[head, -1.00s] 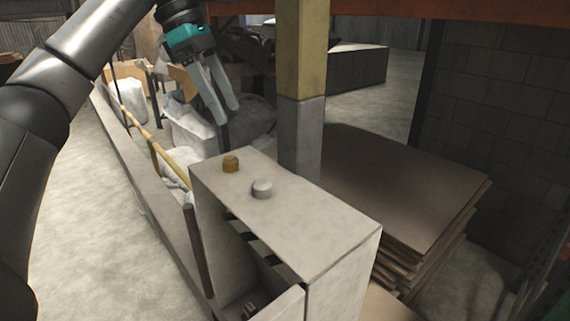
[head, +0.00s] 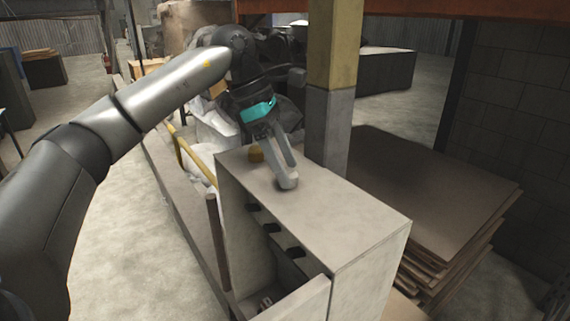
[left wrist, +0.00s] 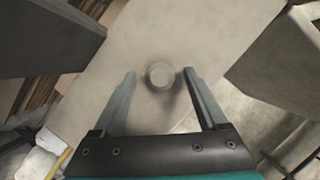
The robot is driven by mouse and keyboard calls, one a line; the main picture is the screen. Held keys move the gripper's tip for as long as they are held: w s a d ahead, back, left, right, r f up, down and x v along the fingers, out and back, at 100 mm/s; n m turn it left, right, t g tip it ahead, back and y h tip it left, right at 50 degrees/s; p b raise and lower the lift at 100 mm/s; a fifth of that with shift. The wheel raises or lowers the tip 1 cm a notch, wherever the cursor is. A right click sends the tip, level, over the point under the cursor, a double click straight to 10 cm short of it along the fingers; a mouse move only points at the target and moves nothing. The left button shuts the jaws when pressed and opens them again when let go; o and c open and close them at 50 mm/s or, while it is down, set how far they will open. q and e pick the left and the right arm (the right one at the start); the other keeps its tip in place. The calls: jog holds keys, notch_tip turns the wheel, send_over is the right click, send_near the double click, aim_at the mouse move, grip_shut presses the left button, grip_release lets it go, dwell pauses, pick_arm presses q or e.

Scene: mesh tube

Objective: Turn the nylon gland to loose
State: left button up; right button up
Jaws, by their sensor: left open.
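The nylon gland, a short pale round knob, stands upright on the top face of a pale box. In the left wrist view the gland (left wrist: 160,76) shows between my left gripper's (left wrist: 159,74) two fingertips, with a gap on each side. In the head view my left gripper (head: 283,170) reaches down over the top of the box (head: 335,210), open, and its fingers partly hide the gland (head: 289,182). I cannot tell how deep the fingertips are around it. My right gripper is not in view.
The box's front is open, with dark fittings inside. A yellow and grey post (head: 333,90) rises close behind the box. Stacked brown sheets (head: 430,200) lie to the right.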

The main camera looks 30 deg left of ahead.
pick_arm(q)
jog(key=shift+f, duration=0.2)
grip_shut()
dwell(0.6)
